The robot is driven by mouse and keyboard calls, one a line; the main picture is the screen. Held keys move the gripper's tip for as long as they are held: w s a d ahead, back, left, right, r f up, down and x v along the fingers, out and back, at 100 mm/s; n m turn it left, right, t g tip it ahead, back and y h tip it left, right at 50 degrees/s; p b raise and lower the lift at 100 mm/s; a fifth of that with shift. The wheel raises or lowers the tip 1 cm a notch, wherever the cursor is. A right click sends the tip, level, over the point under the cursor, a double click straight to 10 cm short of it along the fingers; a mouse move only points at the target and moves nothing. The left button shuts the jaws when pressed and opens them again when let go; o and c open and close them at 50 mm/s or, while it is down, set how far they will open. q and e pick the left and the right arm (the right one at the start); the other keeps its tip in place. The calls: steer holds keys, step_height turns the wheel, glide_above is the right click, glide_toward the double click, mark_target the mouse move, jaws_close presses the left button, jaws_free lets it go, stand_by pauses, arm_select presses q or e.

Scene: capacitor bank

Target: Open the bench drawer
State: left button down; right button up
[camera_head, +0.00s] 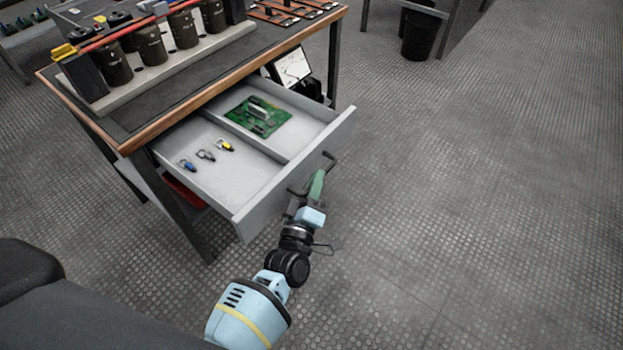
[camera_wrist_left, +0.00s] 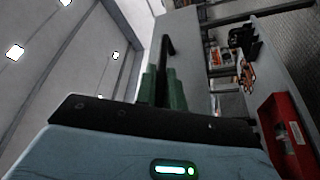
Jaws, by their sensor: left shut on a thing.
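The bench drawer (camera_head: 262,198) is pulled out from under the bench top (camera_head: 130,128) in the head view. Inside, a divider separates a green circuit board (camera_head: 257,116) from several small connectors, one of them yellow (camera_head: 224,146). My left gripper (camera_head: 315,186) is at the drawer front, shut on the dark bar handle (camera_head: 328,160). In the left wrist view the green fingers (camera_wrist_left: 163,88) are around the dark handle (camera_wrist_left: 167,45), and the light drawer front (camera_wrist_left: 183,60) is behind it. My right gripper is not in view.
Several dark capacitors (camera_head: 151,45) stand in a row on the bench top. A gauge (camera_head: 292,68) sits beneath the bench behind the drawer. A black bin (camera_head: 420,36) stands far off at the upper right. The floor right of the drawer is clear.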

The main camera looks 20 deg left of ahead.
arm_select(q)
steer(key=c, duration=1.5)
jaws_free()
steer(key=v, duration=0.8)
steer(key=shift+p, duration=0.3)
